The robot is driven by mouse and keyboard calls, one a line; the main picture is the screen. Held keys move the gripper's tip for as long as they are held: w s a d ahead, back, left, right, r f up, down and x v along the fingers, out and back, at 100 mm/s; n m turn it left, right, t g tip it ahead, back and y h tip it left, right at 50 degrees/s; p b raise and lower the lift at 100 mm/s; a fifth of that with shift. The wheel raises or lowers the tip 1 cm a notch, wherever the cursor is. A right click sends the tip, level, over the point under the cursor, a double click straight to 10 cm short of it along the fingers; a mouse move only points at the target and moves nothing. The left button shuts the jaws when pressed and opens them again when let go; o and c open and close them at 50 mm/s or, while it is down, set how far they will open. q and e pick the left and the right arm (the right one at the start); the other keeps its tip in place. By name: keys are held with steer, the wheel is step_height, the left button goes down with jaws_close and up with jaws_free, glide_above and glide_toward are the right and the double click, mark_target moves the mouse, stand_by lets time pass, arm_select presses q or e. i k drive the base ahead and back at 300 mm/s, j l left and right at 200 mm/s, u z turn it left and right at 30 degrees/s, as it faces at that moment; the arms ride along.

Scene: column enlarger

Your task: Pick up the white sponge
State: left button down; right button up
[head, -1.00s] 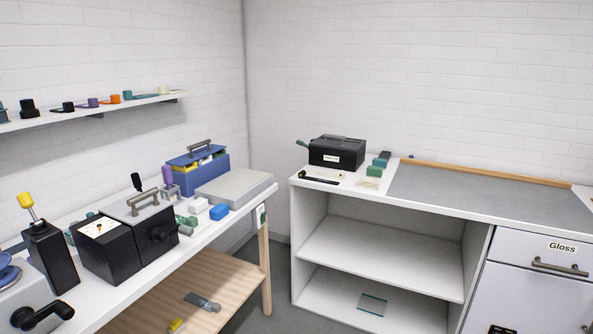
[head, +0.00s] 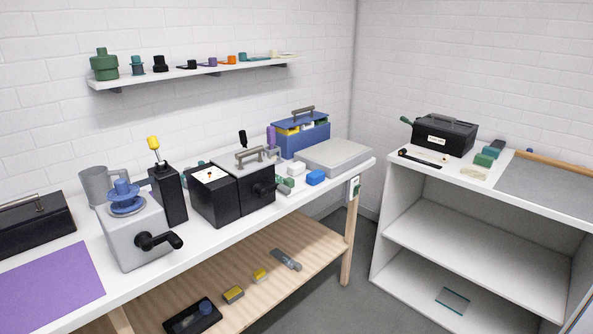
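A small white block that looks like the white sponge (head: 295,169) lies on the long white bench (head: 345,185), in front of the grey flat slab. Neither of my grippers is in the head view.
Behind are a blue caddy (head: 302,138) and a grey slab (head: 335,157). A wooden lower shelf (head: 320,245) holds small items. Floor shows between bench and white cabinet (head: 470,185).

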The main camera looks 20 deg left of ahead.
mark_target(295, 169)
steer(key=i+j, duration=0.1)
steer(key=i, duration=0.45)
steer(key=i+j, duration=0.1)
steer(key=i, duration=0.45)
